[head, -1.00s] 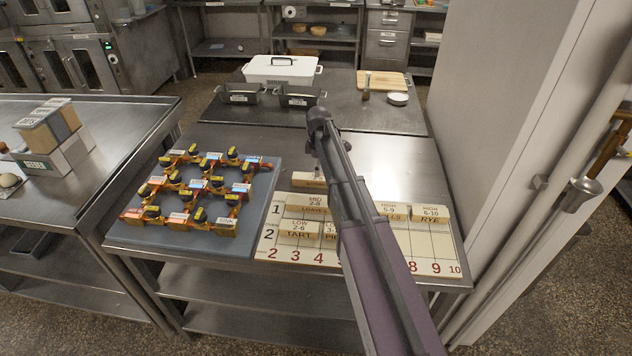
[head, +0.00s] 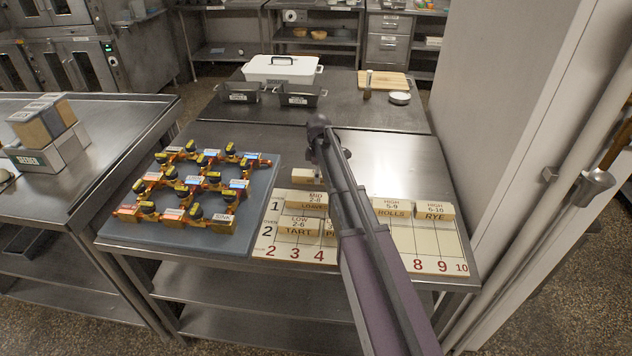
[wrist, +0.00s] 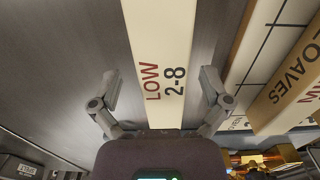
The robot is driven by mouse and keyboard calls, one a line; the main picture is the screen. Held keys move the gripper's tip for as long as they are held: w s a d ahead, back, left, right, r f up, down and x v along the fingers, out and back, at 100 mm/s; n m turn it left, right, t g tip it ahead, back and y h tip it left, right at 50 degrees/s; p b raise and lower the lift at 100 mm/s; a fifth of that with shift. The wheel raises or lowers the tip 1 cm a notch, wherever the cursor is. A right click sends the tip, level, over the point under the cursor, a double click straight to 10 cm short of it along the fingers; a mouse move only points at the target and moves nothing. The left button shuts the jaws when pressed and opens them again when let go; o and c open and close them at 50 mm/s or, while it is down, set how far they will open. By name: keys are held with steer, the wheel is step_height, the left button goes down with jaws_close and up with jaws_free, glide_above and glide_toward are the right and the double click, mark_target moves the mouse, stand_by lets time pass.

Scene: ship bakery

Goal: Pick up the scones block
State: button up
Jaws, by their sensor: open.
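In the wrist view a long pale block (wrist: 160,60) marked "LOW 2-8" runs between the two fingers of my gripper (wrist: 158,92). The fingers are spread, one on each side of the block, with gaps to it. The block's name side is not readable, so I cannot confirm that it is the scones block. In the head view a pale block (head: 305,177) lies at the back edge of the numbered board (head: 432,262), partly behind my arm; it seems to be the same one. My gripper is hidden behind my arm in the head view.
The loaves block (head: 312,202) lies close beside it and also shows in the wrist view (wrist: 290,85). Tart (head: 297,229), rolls (head: 391,209) and rye (head: 434,212) blocks sit on the board. A grey mat (head: 262,185) with valve piping is on the left. Bare steel lies behind.

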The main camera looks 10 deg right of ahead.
stand_by(0.6)
steer(key=c, duration=1.3)
steer(key=shift+r, duration=0.15)
steer(key=shift+c, duration=0.2)
step_height(320, 180, up, 10)
steer(key=p, duration=1)
steer(key=shift+f, duration=0.2)
